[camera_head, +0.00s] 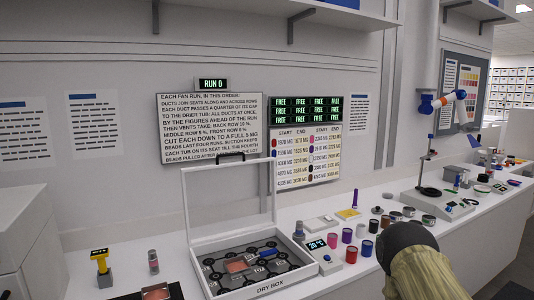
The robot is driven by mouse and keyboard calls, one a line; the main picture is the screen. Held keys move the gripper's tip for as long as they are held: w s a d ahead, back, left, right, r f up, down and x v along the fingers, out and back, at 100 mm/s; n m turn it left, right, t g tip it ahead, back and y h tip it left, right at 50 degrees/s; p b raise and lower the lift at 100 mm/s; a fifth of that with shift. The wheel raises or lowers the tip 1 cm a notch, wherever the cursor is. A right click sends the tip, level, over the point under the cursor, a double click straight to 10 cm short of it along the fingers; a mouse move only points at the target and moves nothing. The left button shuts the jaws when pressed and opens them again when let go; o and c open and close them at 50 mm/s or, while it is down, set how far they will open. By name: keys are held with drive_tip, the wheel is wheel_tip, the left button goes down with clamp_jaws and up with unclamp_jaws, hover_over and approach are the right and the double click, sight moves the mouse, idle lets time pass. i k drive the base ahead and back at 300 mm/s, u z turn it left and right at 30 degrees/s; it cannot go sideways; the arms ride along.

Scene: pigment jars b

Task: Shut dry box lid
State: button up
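The dry box (270,286) stands on the white bench in the lower middle, with its name on the front wall. Its lid (185,207) is open and stands about upright at the back edge, a white frame around a clear pane. A dark handle (230,157) sits on the lid's top edge. Inside the box are several dark round seats, a reddish block (238,265) and a small blue piece (269,253). A dark rounded part with a beige length below it, likely my arm, is at the lower right. My gripper's fingers do not show.
Right of the box are a temperature display (317,245) and several coloured jars, one red (351,255). Left are a yellow-topped tool (101,262) and a small cylinder (153,260). A shelf hangs above.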

sight(274, 222)
drive_tip(key=u, duration=0.05)
drive_tip(key=i, duration=0.9)
drive_tip(key=u, duration=0.35)
